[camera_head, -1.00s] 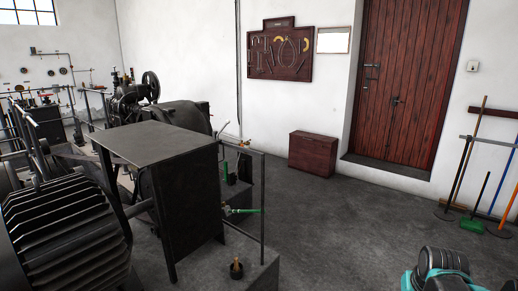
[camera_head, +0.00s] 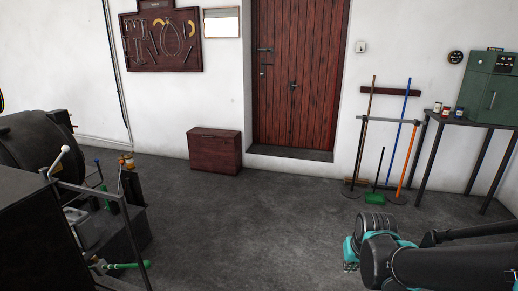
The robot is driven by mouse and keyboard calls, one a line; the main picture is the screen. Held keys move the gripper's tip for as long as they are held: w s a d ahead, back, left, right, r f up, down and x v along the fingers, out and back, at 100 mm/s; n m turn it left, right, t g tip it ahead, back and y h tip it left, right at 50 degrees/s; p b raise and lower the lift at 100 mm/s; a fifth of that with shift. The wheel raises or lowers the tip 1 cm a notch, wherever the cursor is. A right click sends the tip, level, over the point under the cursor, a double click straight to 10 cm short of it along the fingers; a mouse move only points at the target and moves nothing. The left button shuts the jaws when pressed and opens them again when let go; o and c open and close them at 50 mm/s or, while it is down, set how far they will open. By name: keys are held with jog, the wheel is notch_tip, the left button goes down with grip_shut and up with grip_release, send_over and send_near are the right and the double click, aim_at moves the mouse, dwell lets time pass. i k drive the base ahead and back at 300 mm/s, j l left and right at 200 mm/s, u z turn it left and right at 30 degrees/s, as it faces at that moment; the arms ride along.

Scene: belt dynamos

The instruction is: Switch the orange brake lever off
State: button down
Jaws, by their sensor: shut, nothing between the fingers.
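A small orange-yellow piece (camera_head: 127,161) shows at the left, beside the dark machine. It is too small to tell whether it is the orange brake lever or how it is set. Near it stand a lever with a white knob (camera_head: 62,153) and a small blue-tipped lever (camera_head: 99,165). A green handle (camera_head: 126,265) lies lower down, close to a dark rail post. My black and teal arm (camera_head: 385,250) shows at the lower right, far from these levers. I cannot make out my gripper's fingers.
A dark machine drum (camera_head: 40,145) and a black cabinet (camera_head: 35,240) fill the left edge. A red-brown chest (camera_head: 215,151) stands by the wall. Brooms (camera_head: 398,155) and a table (camera_head: 440,121) with a green box (camera_head: 490,85) stand at the right. The middle floor (camera_head: 250,220) is clear.

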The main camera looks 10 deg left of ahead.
aim_at(121, 162)
jog(key=i+u, duration=0.15)
jog(key=i, duration=0.45)
jog(key=i+l+u, duration=0.2)
jog(key=i, duration=0.4)
jog(key=i+l+u, duration=0.15)
jog(key=i, duration=0.45)
jog(key=i+j+u, duration=0.15)
jog(key=u, duration=0.25)
jog(key=i+u, duration=0.8)
jog(key=i+l+u, duration=0.15)
jog(key=u, duration=0.25)
jog(key=i+u, duration=0.45)
jog(key=z, duration=0.4)
jog(key=i, duration=0.05)
